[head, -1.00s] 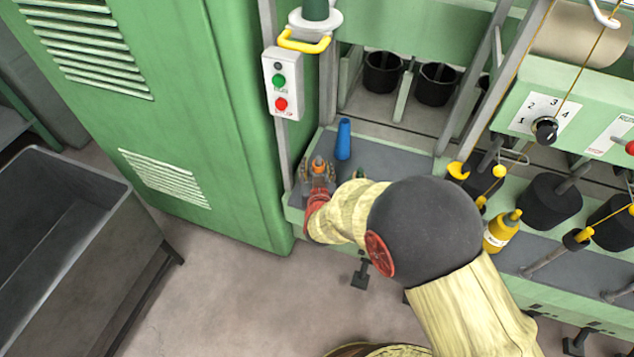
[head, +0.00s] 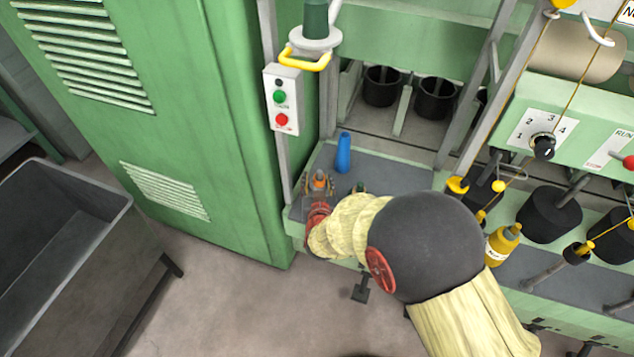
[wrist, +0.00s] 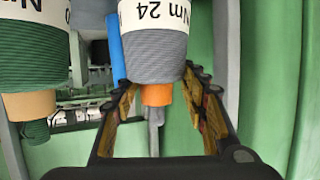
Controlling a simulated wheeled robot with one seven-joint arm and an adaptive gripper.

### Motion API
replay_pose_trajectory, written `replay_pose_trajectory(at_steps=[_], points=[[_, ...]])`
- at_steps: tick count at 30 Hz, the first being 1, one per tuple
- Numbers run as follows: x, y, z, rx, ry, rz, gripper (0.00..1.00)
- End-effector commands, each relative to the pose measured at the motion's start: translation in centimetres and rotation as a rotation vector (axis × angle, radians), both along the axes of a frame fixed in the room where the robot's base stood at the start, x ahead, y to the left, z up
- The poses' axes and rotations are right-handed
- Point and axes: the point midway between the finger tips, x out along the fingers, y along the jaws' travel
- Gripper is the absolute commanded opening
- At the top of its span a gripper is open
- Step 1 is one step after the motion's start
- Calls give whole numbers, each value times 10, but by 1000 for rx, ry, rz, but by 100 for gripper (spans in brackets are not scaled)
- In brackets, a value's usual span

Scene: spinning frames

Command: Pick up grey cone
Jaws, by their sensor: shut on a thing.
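The grey cone (wrist: 155,50) fills the top centre of the wrist view, with a white "Nm 24" label and an orange part at its narrow end. My gripper (wrist: 160,88) has its dark fingers on either side of the cone and is shut on it. In the head view my gripper (head: 319,192) is at the left end of the machine's grey shelf (head: 385,178), with an orange tip showing between the fingers. Most of the cone is hidden there by the fingers and wrist. I cannot tell whether the cone is clear of the shelf.
A dark green cone (wrist: 32,45) is at the left in the wrist view. A green cabinet (head: 190,120) and a button box (head: 283,98) are close by on the left. A yellow bottle (head: 502,243) is at the right.

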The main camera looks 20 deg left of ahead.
Motion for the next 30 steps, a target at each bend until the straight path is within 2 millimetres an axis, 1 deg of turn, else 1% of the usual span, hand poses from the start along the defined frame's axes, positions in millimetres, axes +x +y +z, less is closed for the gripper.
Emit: replay_pose_trajectory(at_steps=[1,6,11,17,21,24,27,30], points=[[1,1,10,4,-5,-1,0],[2,2,32,5,-9,-1,0],[-14,-6,54,7,-11,1,0],[-43,-21,96,9,-12,1,0],[-74,-36,108,6,-11,3,0],[-91,-45,116,7,-11,2,0],[-104,-52,122,6,-12,2,0],[-113,-57,126,7,-12,2,0]])
